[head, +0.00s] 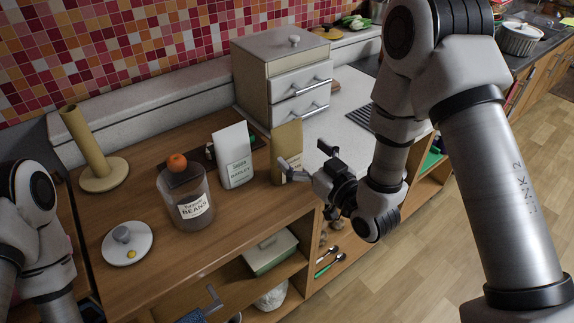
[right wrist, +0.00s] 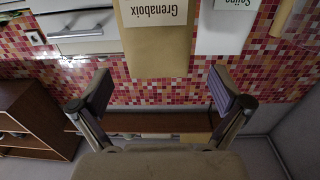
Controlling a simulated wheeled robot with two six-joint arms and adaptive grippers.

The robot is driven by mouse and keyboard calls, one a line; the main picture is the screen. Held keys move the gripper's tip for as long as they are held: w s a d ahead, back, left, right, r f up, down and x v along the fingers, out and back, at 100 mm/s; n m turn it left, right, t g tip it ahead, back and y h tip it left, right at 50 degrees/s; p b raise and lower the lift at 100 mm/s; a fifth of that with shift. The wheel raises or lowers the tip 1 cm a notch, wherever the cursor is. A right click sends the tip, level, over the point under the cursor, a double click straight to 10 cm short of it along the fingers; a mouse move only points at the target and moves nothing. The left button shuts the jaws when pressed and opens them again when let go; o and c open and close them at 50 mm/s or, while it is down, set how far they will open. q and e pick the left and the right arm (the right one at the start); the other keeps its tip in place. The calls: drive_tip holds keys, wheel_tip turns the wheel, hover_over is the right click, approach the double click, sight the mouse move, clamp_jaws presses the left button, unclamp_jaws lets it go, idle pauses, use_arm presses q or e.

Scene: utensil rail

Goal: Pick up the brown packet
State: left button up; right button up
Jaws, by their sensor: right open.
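The brown packet (head: 288,140) stands upright on the wooden counter, to the right of a white barley packet (head: 234,156). In the right wrist view the brown packet (right wrist: 155,45) appears upside down with a label reading "Grenaboix". My right gripper (head: 304,158) is open and empty, with its fingers pointing at the packet's front. In the right wrist view the packet lies ahead, between the lines of the spread fingers (right wrist: 163,88); I see no contact.
A drawer box (head: 283,72) stands behind the packets. The counter's front edge is close below the right gripper.

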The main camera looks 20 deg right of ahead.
sight(289, 140)
drive_tip(key=p+x, duration=0.2)
drive_tip(key=x, duration=0.4)
drive_tip(key=shift+d+r, duration=0.15)
drive_tip(key=shift+w, duration=0.25)
drive_tip(key=c, duration=1.5)
drive_tip(key=shift+o, duration=0.2)
